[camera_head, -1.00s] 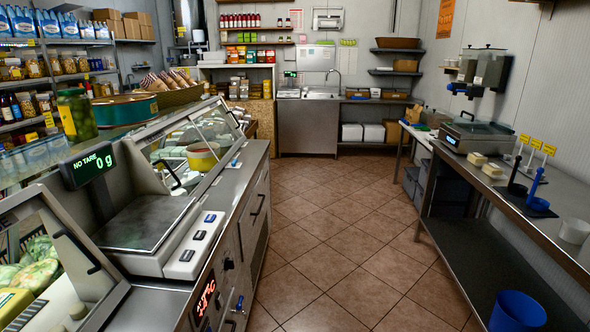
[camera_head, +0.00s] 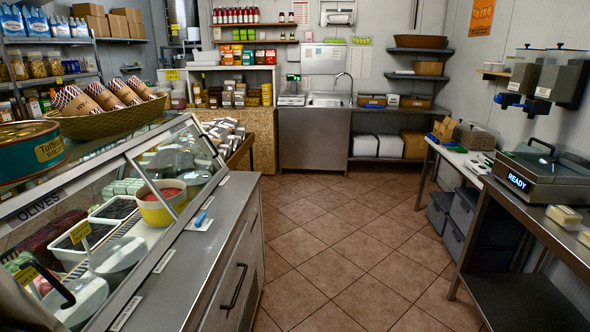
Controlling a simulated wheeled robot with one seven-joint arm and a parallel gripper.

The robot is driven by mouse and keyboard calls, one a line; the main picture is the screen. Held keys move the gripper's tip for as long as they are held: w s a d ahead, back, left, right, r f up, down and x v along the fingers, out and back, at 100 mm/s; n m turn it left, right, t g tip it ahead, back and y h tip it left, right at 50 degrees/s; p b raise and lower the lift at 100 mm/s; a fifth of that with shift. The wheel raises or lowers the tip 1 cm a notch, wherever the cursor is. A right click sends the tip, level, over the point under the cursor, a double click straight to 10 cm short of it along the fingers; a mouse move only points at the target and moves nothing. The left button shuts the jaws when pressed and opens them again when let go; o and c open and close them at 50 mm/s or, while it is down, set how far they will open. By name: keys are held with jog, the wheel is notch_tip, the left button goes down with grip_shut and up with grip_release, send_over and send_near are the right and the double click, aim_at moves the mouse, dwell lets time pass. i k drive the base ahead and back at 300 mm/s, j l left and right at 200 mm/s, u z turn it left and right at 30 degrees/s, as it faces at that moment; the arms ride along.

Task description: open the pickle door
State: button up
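No door marked as pickle can be made out. A glass display case (camera_head: 150,150) runs along the left, with a label reading OLIVES (camera_head: 40,205) on its upper edge. Inside are trays and a yellow tub (camera_head: 161,204) of red contents. A black handle (camera_head: 60,287) shows near the case glass at lower left. The metal counter below has a front panel with another black handle (camera_head: 235,288); that panel looks shut. My gripper is not in view.
Tiled floor (camera_head: 330,240) lies clear ahead between the counters. At right stands a metal table with a machine reading READY (camera_head: 548,172), and dark boxes (camera_head: 470,215) beneath a farther table. A sink unit (camera_head: 313,135) stands at the back. A basket (camera_head: 112,118) tops the case.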

aim_at(134, 151)
jog(key=i, duration=1.9)
jog(key=i+u, duration=0.2)
jog(key=i, duration=0.3)
jog(key=i+l+u, duration=0.15)
jog(key=i, duration=0.4)
jog(key=i+l+u, duration=0.2)
jog(key=i, duration=0.3)
jog(key=i+l+u, duration=0.2)
jog(key=i+l, duration=0.15)
jog(key=i, duration=0.1)
